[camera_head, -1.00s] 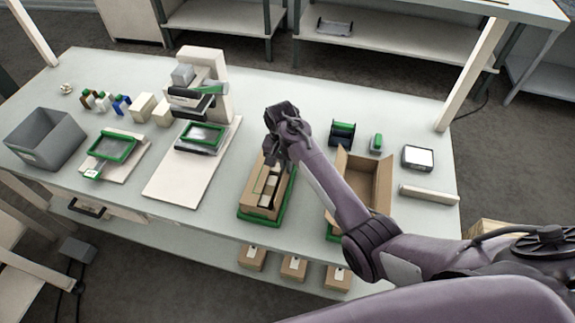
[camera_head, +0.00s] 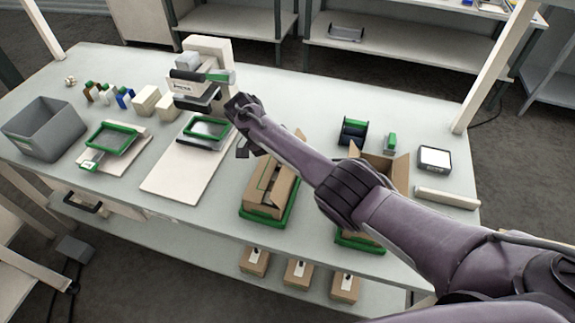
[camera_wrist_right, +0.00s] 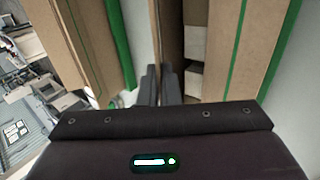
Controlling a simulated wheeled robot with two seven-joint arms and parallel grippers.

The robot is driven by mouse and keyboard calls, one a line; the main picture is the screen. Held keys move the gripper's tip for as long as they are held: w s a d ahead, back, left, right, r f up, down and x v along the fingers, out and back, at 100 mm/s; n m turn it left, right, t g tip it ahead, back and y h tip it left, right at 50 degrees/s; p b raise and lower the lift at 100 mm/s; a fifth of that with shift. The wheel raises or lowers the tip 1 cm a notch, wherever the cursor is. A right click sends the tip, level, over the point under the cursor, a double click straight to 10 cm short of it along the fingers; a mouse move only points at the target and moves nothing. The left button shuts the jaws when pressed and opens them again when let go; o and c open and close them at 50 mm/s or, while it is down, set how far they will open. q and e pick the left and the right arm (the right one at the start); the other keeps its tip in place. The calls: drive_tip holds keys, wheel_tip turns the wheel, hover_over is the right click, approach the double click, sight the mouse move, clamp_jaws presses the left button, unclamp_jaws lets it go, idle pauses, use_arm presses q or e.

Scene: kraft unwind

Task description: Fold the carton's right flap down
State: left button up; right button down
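The brown carton (camera_head: 266,186) sits on a green-edged base (camera_head: 268,222) near the table's front edge, with a green line on its cardboard. Its flaps stand up at the top, and my arm partly hides its far end. My right gripper (camera_head: 247,148) is above and beyond the carton's far left corner. My left gripper is not in view.
A second open carton (camera_head: 398,172) stands to the right, partly behind my arm. A press-like machine (camera_head: 205,75) stands at the back left. A grey bin (camera_head: 42,128) and a green-framed device (camera_head: 108,139) are on the left. A small white-topped box (camera_head: 434,159) is at right.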

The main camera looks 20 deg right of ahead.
idle(0.4)
drive_tip(key=c, duration=1.6)
unclamp_jaws()
drive_tip(key=shift+a, duration=0.1)
drive_tip(key=shift+c, duration=0.2)
